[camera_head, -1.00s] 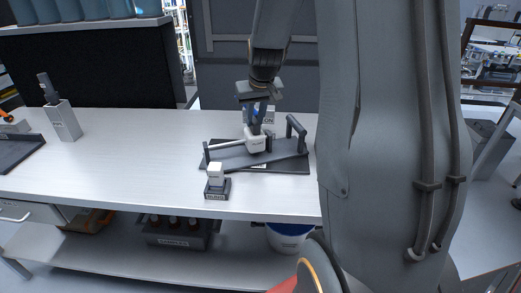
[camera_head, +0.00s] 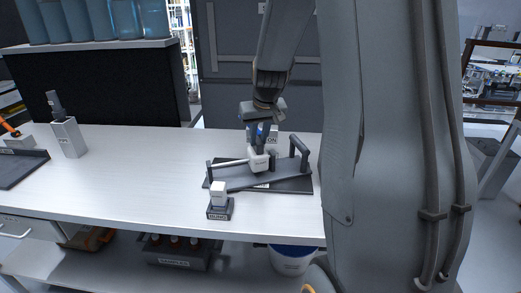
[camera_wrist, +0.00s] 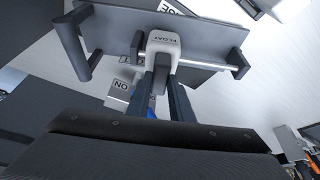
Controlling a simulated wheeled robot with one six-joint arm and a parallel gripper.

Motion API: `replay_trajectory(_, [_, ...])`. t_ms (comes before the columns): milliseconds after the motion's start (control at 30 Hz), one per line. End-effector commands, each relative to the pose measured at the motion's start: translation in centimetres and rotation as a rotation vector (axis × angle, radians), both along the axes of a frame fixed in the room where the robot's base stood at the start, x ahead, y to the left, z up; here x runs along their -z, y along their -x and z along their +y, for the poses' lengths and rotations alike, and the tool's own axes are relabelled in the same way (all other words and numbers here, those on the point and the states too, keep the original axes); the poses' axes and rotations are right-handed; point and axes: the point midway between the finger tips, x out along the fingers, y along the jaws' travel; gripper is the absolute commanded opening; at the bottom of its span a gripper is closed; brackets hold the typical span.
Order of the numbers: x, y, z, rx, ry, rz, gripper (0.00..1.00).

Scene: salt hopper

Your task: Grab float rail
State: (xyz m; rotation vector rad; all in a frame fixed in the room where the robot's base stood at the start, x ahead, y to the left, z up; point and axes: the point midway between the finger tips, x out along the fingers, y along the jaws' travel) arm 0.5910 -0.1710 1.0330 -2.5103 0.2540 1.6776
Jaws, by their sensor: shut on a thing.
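The float (camera_wrist: 163,44) is a white block with "FLOAT" lettering, sitting around a light rod on a dark grey rail frame. In the head view the float (camera_head: 258,161) is near the middle of the frame. The rail frame (camera_head: 232,179) is a dark tilted plate with upright posts, lying on a darker base on the bench. My gripper (camera_wrist: 159,82) has its fingers at the float, shut on its grey tab. It also shows in the head view (camera_head: 261,147), reaching down from above. The fingers hide part of the float.
A small block stands in a labelled dark holder (camera_head: 220,214) at the bench front. A grey canister (camera_head: 69,138) and a dark tray (camera_head: 20,170) are at the left. A labelled block (camera_head: 271,133) stands behind the rail. The bench middle-left (camera_head: 130,175) is clear.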

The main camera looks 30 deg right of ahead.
Motion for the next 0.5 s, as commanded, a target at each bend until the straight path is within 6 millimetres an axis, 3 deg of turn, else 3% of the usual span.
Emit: replay_trajectory(500, [-3.1,-0.1,0.1,-0.002,0.000,-0.003,0.00])
